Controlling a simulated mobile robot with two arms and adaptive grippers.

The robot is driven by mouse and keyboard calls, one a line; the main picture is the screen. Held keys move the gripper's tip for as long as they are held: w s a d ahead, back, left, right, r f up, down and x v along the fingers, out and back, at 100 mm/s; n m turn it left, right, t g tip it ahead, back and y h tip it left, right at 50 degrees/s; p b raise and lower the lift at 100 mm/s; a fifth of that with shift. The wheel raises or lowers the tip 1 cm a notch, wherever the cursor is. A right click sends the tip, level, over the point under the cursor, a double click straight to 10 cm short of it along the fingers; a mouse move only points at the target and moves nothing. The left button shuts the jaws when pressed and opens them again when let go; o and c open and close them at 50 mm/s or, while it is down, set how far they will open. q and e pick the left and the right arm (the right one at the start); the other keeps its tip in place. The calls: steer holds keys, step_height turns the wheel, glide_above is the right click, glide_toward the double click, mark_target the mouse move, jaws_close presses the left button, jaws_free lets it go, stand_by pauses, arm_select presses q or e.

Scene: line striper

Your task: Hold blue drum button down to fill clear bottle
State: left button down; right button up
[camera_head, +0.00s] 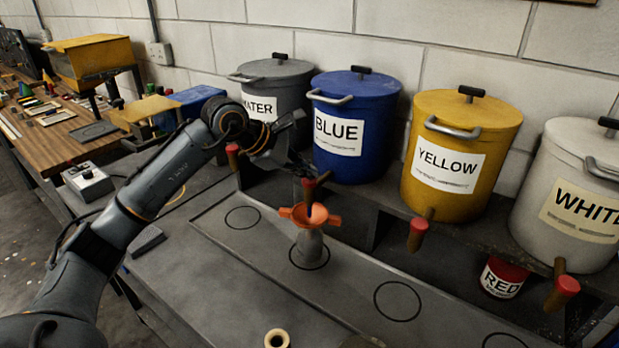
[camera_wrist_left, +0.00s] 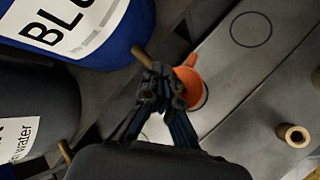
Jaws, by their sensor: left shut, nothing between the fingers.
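The blue drum (camera_head: 385,112) stands on the back shelf, labelled BLUE; it also fills the upper left of the left wrist view (camera_wrist_left: 125,48). Its red button (camera_head: 310,187) sits on the spigot below it. The clear bottle (camera_head: 309,249) stands upright inside a drawn circle under that spigot. An orange funnel (camera_head: 311,215) sits on its mouth and shows partly in the left wrist view (camera_wrist_left: 190,84). My left gripper (camera_head: 303,172) is shut and empty at the blue spigot, fingertips close to the button. I cannot tell whether they touch. My right gripper is out of view.
Grey water (camera_head: 275,72), yellow (camera_head: 462,107) and white (camera_head: 572,145) drums line the shelf, with red-tipped spigots. A red can (camera_head: 503,277) is underneath. A tan ring-shaped piece (camera_head: 277,339) is at the front. Empty circles mark the tray on both sides of the bottle.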

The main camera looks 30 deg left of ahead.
mark_target(306, 180)
arm_select(q)
steer(key=shift+r+p, duration=0.3)
steer(key=shift+r, duration=0.4)
steer(key=shift+r+p, duration=1.7)
steer(key=shift+r, duration=0.85)
steer(key=shift+f, duration=0.1)
